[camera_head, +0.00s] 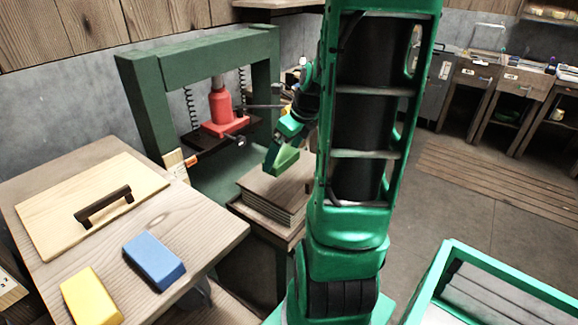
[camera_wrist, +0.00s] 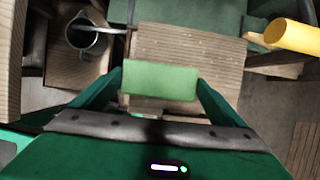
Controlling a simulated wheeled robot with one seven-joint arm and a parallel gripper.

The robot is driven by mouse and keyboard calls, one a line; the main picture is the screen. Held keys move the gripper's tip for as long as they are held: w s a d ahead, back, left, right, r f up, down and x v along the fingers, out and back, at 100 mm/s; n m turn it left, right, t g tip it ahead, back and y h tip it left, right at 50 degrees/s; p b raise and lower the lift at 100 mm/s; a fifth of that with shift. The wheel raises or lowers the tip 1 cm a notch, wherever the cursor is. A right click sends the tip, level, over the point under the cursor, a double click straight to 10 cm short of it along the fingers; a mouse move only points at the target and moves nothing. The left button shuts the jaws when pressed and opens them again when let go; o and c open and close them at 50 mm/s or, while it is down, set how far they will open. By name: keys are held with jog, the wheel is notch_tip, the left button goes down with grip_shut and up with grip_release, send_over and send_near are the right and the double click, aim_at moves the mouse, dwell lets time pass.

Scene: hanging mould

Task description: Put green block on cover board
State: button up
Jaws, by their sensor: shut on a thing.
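My gripper (camera_head: 281,150) is shut on the green block (camera_head: 286,160), with one finger at each end of it in the wrist view (camera_wrist: 160,82). The block is held level-looking, above or just at a stack of flat wooden boards (camera_head: 268,207); I cannot tell whether it touches. In the wrist view the stack's ribbed top (camera_wrist: 190,48) lies behind the block. A light wooden board with a dark handle (camera_head: 60,205), which looks like the cover board, lies flat on the left table, well away from my gripper.
A blue block (camera_head: 154,261) and a yellow block (camera_head: 91,298) lie on the wooden table (camera_head: 200,215). A green press frame (camera_head: 150,105) with a red jack (camera_head: 222,108) stands behind the stack. A metal mug (camera_wrist: 86,40) and yellow cylinder (camera_wrist: 290,36) flank it in the wrist view.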

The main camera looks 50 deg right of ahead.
jog(key=w+d+f, duration=0.1)
jog(key=d, duration=0.1)
jog(key=w+d+f, duration=0.1)
jog(key=d+f, duration=0.1)
jog(key=d, duration=0.1)
jog(key=w+d+f, duration=0.1)
jog(key=d+f, duration=0.1)
jog(key=d, duration=0.1)
jog(key=shift+w+f, duration=0.15)
jog(key=shift+f, duration=2)
jog(key=o, duration=0.8)
jog(key=shift+f, duration=0.1)
